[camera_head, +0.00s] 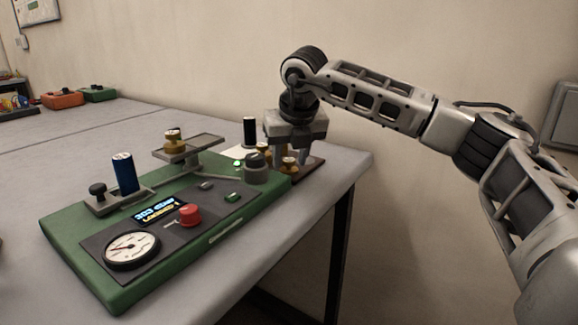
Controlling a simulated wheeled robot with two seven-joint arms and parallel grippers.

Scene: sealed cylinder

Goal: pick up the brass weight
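My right gripper (297,151) points down over the far right end of the green apparatus, just above a dark tray (312,168) with brass weights. One brass weight (289,164) stands close under the fingers; another brass weight (263,149) stands to its left. The fingers are small and partly overlap the things behind, so I cannot tell how far apart they are or whether they touch a weight. A further brass weight (173,141) sits on the raised grey platform (200,146). My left gripper is not in view.
The green apparatus (75,240) carries a gauge (131,249), a red knob (189,215), a blue cylinder (124,173) and a grey knob (256,168). A black cylinder (250,132) stands behind.

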